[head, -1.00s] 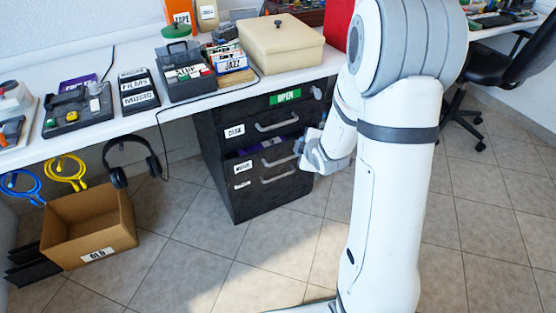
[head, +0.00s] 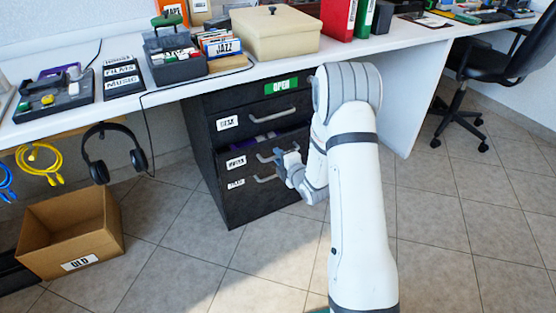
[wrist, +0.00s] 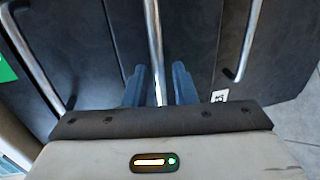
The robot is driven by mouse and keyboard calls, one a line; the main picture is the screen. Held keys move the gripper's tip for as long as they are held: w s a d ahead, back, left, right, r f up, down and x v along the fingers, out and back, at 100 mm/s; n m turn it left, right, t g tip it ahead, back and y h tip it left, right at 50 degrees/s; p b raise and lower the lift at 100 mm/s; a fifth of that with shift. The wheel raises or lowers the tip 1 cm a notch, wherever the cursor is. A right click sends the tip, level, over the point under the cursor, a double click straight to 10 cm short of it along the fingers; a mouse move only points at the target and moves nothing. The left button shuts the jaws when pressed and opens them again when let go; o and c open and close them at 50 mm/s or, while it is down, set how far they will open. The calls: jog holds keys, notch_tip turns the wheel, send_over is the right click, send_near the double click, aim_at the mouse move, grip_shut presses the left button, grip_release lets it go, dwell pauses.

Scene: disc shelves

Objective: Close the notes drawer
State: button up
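A dark drawer cabinet (head: 217,185) stands under the counter. Its middle drawer, whose label (head: 236,162) is too blurred to read surely, stands partly open, with purple contents (head: 264,138) showing over its front. My gripper (head: 285,163) is at this drawer's front, by the right part of its handle. In the wrist view my blue fingers (wrist: 159,85) stand apart on either side of the silver handle bar (wrist: 154,35), with small gaps showing. I cannot tell whether either finger touches the bar.
The top drawer (head: 250,118) looks shut and the bottom drawer (head: 236,200) lies just below my gripper. A cardboard box (head: 68,235) and hanging headphones (head: 113,155) are left of the cabinet. A black chair (head: 490,70) stands far right. The tiled floor in front is clear.

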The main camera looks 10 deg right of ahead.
jog(key=shift+w+a+f, duration=0.1)
jog(key=shift+w+a, duration=0.1)
jog(key=shift+w, duration=0.3)
jog(key=shift+c, duration=0.3)
grip_shut()
